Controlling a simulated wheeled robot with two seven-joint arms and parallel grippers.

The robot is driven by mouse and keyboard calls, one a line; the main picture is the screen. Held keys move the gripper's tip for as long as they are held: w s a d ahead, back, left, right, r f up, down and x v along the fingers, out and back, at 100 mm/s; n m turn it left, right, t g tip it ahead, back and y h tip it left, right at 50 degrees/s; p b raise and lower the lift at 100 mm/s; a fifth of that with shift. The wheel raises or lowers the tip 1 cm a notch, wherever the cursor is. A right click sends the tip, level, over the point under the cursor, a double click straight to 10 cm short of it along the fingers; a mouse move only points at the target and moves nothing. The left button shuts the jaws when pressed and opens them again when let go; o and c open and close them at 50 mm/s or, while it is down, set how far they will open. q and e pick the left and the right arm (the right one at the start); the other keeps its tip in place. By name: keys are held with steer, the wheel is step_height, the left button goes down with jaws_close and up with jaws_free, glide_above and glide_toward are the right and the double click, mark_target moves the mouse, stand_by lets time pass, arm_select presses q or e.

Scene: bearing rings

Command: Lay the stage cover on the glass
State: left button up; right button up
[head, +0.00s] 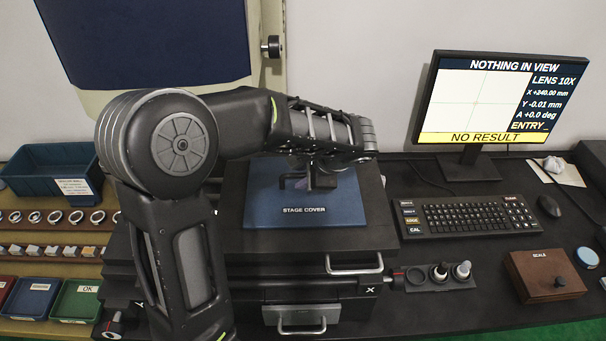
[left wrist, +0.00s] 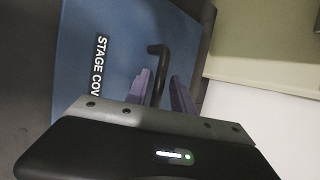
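The stage cover (head: 305,222) is a flat blue panel with white lettering, lying on top of the dark measuring machine. It also fills much of the left wrist view (left wrist: 125,40). A black bent handle (left wrist: 156,50) rises from it. My left gripper (head: 308,182) is over the cover, pointing down. In the left wrist view its two purplish fingers (left wrist: 160,78) stand on either side of the handle, with small gaps showing, so it looks open. The arm hides part of the cover. No bare glass shows. My right gripper is not in view.
The machine's dark body has drawer handles (head: 354,264) in front. A monitor (head: 475,100) and keyboard (head: 468,218) stand at right, with a wooden box (head: 545,275). At left are a blue bin (head: 50,170), rows of rings (head: 55,217) and green OK tray (head: 77,300).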

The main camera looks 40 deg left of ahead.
arm_select(q)
steer(key=shift+s, duration=0.1)
steer(key=v, duration=1.2)
steer(key=shift+b, duration=0.4)
